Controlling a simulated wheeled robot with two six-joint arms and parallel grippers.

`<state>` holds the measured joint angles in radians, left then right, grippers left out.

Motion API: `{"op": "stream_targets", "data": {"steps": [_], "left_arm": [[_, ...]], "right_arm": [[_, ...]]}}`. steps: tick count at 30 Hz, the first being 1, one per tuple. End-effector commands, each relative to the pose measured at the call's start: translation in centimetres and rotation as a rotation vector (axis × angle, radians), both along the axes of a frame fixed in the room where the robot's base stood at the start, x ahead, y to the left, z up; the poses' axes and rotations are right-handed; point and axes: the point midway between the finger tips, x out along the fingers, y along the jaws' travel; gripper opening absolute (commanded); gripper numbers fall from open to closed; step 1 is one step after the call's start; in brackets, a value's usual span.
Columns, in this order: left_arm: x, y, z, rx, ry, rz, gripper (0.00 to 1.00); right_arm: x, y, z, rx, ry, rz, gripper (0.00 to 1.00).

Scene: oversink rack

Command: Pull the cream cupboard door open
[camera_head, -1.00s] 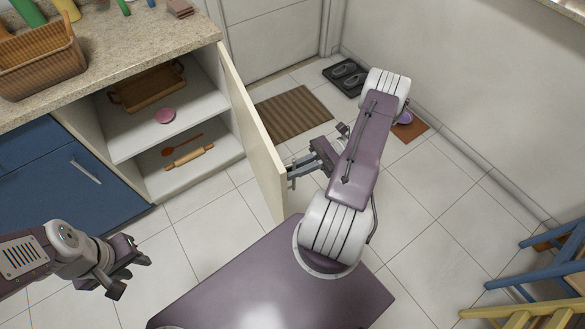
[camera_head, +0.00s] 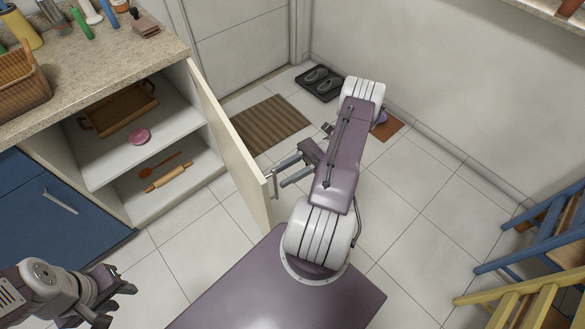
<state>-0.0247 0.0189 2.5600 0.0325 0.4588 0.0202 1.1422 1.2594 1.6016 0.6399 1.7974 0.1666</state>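The cream cupboard door (camera_head: 228,140) stands wide open, swung out from the counter cupboard. Its metal handle (camera_head: 273,184) is on the outer face near the free edge. My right gripper (camera_head: 279,177) reaches in from the right on that outer side, its two fingers apart with their tips close to the handle. I cannot tell whether they touch it. My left gripper (camera_head: 119,305) is at the lower left, away from the door, with its fingers apart and empty.
A striped mat (camera_head: 270,125) lies behind the door. Blue (camera_head: 530,235) and yellow (camera_head: 520,290) chairs stand at right.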

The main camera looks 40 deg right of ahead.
Motion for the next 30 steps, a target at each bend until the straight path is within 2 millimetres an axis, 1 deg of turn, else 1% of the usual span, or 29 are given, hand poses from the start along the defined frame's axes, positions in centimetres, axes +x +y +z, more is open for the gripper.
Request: {"op": "stream_targets", "data": {"steps": [1, 4, 6, 9, 13, 30], "left_arm": [[0.0, 0.0, -0.2, 0.0, 0.0, 0.0, 0.34], [0.0, 0.0, -0.4, 0.0, 0.0, 0.0, 0.34], [0.0, 0.0, -0.6, 0.0, 0.0, 0.0, 0.34], [0.0, 0.0, -0.7, 0.0, 0.0, 0.0, 0.34], [0.0, 0.0, -0.7, 0.0, 0.0, 0.0, 0.34], [0.0, 0.0, -0.7, 0.0, 0.0, 0.0, 0.34]], "right_arm": [[-0.2, -1.1, -0.2, -0.005, -0.002, -0.002, 0.32], [-0.6, -3.2, -0.3, -0.004, -0.002, -0.002, 0.32], [-0.9, -4.3, -0.2, -0.003, -0.001, -0.001, 0.32], [-1.1, -5.4, -0.2, -0.001, 0.0, 0.001, 0.32], [-1.2, -5.8, 0.0, 0.0, 0.0, 0.002, 0.32], [-1.2, -5.8, 0.0, 0.0, 0.0, 0.001, 0.32]]}}
